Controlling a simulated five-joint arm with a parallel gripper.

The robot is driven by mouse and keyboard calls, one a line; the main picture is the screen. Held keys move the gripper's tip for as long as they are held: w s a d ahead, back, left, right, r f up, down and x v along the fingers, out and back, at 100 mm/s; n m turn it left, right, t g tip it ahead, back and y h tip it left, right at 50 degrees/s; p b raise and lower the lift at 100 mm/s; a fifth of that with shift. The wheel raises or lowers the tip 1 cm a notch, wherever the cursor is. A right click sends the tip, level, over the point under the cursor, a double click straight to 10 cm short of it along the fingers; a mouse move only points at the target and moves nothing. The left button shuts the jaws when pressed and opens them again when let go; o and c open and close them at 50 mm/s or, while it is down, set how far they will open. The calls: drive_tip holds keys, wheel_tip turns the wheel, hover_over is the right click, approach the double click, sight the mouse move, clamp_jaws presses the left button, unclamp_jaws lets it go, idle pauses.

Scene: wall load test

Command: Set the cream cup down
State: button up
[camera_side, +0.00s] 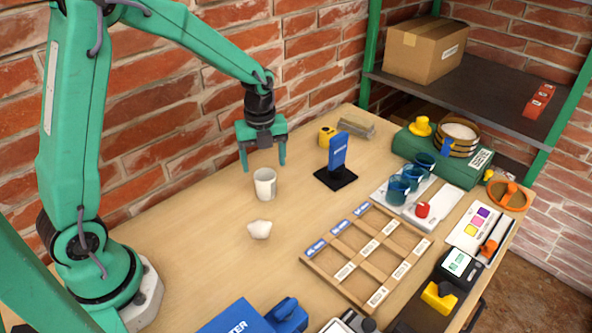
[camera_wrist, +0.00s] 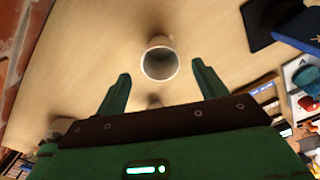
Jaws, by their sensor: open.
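The cream cup (camera_side: 265,184) stands upright on the wooden table in the side view. In the wrist view the cup (camera_wrist: 160,60) shows its open rim and a dark inside, between and beyond my two green fingers. My gripper (camera_side: 264,166) is open above the cup, its fingers pointing down with clear space between them. In the wrist view my gripper (camera_wrist: 158,80) also shows open, with a finger on either side of the cup and not touching it.
A white lump (camera_side: 259,229) lies in front of the cup. A blue sign on a black base (camera_side: 336,178) stands to the right. A wooden divided tray (camera_side: 345,283) and teal cups (camera_side: 398,190) lie farther right. The brick wall (camera_side: 150,120) runs behind. The table left of the cup is clear.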

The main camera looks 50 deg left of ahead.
wheel_tip(320, 180, up, 5)
drive_tip(key=shift+r, duration=0.2)
drive_tip(key=shift+r, duration=0.1)
idle(0.6)
drive_tip(key=s+d+r+n+t, duration=0.1)
drive_tip(key=s+r+n+t, duration=0.1)
drive_tip(key=s+r+n, duration=0.3)
drive_tip(key=s+d+r+n+t, duration=0.2)
drive_tip(key=s+r+n, duration=0.3)
drive_tip(key=s+n, duration=0.8)
drive_tip(key=n+t, duration=0.1)
drive_tip(key=n, duration=0.4)
drive_tip(key=shift+s+r+n+t, duration=0.25)
drive_tip(key=shift+s+n+t, duration=0.05)
drive_tip(key=shift+s, duration=0.05)
